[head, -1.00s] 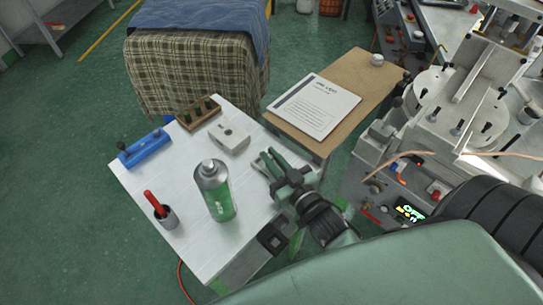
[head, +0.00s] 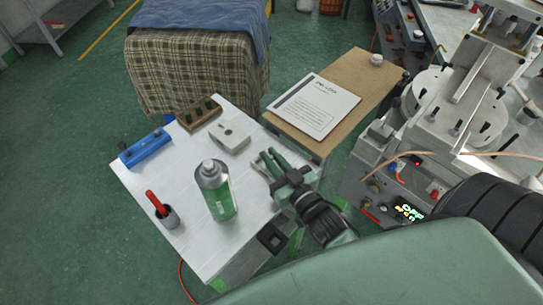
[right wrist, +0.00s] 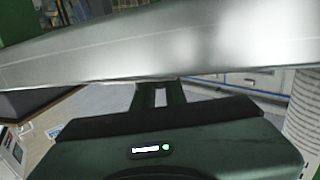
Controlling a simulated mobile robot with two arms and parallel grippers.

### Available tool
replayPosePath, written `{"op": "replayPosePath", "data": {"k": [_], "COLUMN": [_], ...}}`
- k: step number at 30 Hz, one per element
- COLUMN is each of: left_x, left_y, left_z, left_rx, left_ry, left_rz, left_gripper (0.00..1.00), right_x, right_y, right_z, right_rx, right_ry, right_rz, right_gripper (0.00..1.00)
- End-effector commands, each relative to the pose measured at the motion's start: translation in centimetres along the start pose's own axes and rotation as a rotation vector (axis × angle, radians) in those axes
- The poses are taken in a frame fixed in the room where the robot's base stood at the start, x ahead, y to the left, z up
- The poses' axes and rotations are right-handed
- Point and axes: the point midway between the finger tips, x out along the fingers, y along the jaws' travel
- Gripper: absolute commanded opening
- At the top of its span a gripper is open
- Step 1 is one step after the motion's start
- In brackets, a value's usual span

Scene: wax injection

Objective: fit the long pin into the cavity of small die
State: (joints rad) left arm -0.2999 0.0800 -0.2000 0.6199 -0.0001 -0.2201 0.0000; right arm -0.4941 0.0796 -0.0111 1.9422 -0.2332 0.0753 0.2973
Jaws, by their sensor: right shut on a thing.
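A white block with a dark hole in its top, which I take for the small die (head: 230,136), sits near the back right of the white table. My right gripper (head: 266,158) is just right of and in front of it, over the table's right side, apart from it. Its fingers also show in the right wrist view (right wrist: 160,95), below a broad grey metallic surface. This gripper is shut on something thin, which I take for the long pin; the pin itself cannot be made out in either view. My left gripper is not in view.
On the white table (head: 185,216) are a blue holder (head: 146,148), a brown slotted rack (head: 200,114), a green-and-silver bottle (head: 217,190) and a dark cup (head: 167,217) with a red-handled tool. A brown table (head: 357,80) with a document and a machine (head: 440,130) stand to the right.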

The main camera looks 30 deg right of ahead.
Motion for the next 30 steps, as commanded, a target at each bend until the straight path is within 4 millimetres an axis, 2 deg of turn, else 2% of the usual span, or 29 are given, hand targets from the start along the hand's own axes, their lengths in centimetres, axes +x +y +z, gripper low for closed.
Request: {"op": "replayPosePath", "data": {"k": [30], "left_x": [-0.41], "left_y": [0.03], "left_z": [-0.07], "left_rx": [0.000], "left_ry": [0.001], "left_rz": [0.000], "left_gripper": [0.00], "right_x": [0.04], "right_y": [0.02], "right_z": [-0.04], "right_rx": [-0.001], "right_ry": [0.002], "right_rz": [0.000], "right_gripper": [0.00]}}
